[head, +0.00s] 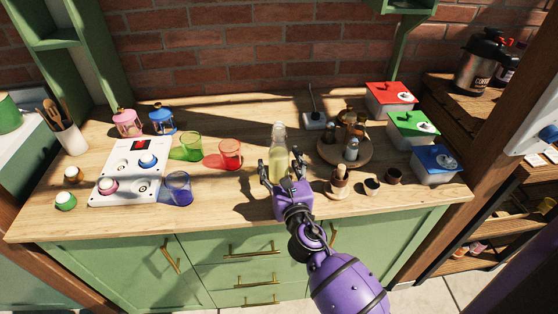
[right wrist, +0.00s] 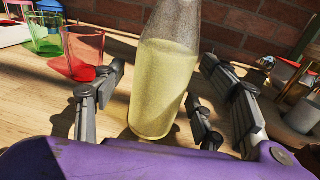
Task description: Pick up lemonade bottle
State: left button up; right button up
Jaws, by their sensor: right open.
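The lemonade bottle (head: 279,152) stands upright on the wooden counter in the head view. It is clear glass with pale yellow liquid. My right gripper (head: 281,176) is open in front of it, with its fingers spread to either side of the bottle's lower part. In the right wrist view the bottle (right wrist: 163,75) fills the middle, between the open fingers of the right gripper (right wrist: 160,100). Gaps show between the fingers and the glass. My left gripper is not in view.
A red glass (head: 230,154), a green glass (head: 191,147) and a blue glass (head: 178,188) stand left of the bottle. A round wooden tray (head: 327,153) with small jars is to the right. Small dark cups (head: 372,186) and a mortar (head: 339,183) stand near the front right.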

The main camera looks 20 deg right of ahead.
jog(key=shift+w, duration=0.3)
jog(key=c, duration=0.7)
grip_shut()
jog(key=shift+r, duration=0.15)
